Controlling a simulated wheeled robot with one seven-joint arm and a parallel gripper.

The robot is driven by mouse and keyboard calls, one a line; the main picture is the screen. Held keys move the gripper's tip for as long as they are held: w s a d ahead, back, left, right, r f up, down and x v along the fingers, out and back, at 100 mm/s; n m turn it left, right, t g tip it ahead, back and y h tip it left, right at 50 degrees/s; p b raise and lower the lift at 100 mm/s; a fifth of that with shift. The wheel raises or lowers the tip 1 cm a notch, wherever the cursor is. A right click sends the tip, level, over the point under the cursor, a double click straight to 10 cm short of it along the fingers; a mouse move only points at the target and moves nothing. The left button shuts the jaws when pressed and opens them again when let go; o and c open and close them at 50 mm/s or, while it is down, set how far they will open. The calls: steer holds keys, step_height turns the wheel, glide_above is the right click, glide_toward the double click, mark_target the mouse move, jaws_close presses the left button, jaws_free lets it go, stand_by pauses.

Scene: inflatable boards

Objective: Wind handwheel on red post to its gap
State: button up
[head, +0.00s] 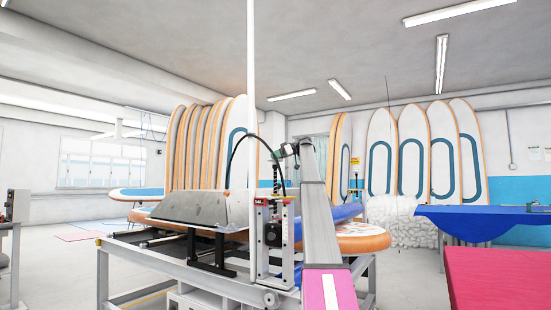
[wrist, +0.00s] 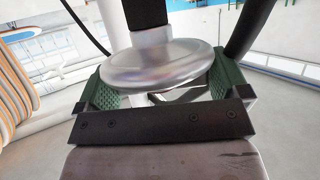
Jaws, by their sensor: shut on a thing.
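The handwheel (wrist: 160,65) is a shiny silver disc with a pale hub, on a dark shaft in the wrist view. My gripper (wrist: 163,88) has green textured pads on either side of the disc and is shut on it. The dark bar of my gripper crosses in front and hides the wheel's near underside. In the head view, the red-marked post (head: 284,222) stands at the near side of the bench machine, with a dark block in its frame. The gap itself cannot be made out.
A grey metal hood (head: 195,207) sits left of the post on the machine frame (head: 125,247). A black hose (head: 235,150) arches near my gripper. A thin white pole (head: 251,70) rises in front. A blue-covered table (head: 480,215) and a pink one (head: 500,280) stand right.

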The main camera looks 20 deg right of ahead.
steer(key=shift+f+n+g+y, duration=0.15)
steer(key=shift+n+g+y, duration=0.15)
steer(key=shift+n+g, duration=0.85)
steer(key=o, duration=0.6)
steer(key=shift+c, duration=0.2)
